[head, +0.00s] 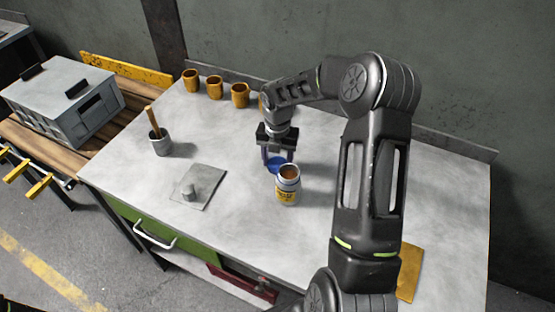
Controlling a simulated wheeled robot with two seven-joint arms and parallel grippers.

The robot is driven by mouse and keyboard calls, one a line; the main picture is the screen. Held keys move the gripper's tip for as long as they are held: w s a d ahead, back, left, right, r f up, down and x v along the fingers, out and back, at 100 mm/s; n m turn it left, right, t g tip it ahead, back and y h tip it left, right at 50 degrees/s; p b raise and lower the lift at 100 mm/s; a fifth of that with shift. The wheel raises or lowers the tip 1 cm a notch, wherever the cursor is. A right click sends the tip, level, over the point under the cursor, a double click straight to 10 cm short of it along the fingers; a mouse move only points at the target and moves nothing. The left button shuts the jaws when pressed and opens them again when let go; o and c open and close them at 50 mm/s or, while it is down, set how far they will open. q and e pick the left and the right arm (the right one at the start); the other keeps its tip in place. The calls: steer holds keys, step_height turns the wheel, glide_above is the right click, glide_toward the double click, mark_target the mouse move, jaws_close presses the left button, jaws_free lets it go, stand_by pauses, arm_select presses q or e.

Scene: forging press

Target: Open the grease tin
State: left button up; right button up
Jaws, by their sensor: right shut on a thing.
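The grease tin (287,187) stands upright on the grey worktable, a white tin with a yellow label. Its top is open and brown-orange grease shows inside. My right gripper (277,158) is just behind the tin, pointing down, shut on the blue lid (276,165). The lid is off the tin's mouth, close behind and to the left of its rim. The fingers partly hide the lid's far side. My left gripper is not in view.
A grey cup with a wooden-handled tool (159,141) stands at left. A grey plate with a short cylinder (203,188) lies left of the tin. Several orange cups (215,87) line the back edge. A yellow plate (409,272) lies at right. The front middle of the table (240,235) is clear.

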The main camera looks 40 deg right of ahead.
mark_target(277, 164)
steer(key=shift+f, duration=0.2)
steer(key=o, duration=1.5)
steer(key=shift+r, duration=0.1)
steer(key=shift+o, duration=0.2)
step_height(277, 164, up, 12)
steer(key=b, duration=0.1)
steer(key=shift+r, duration=0.15)
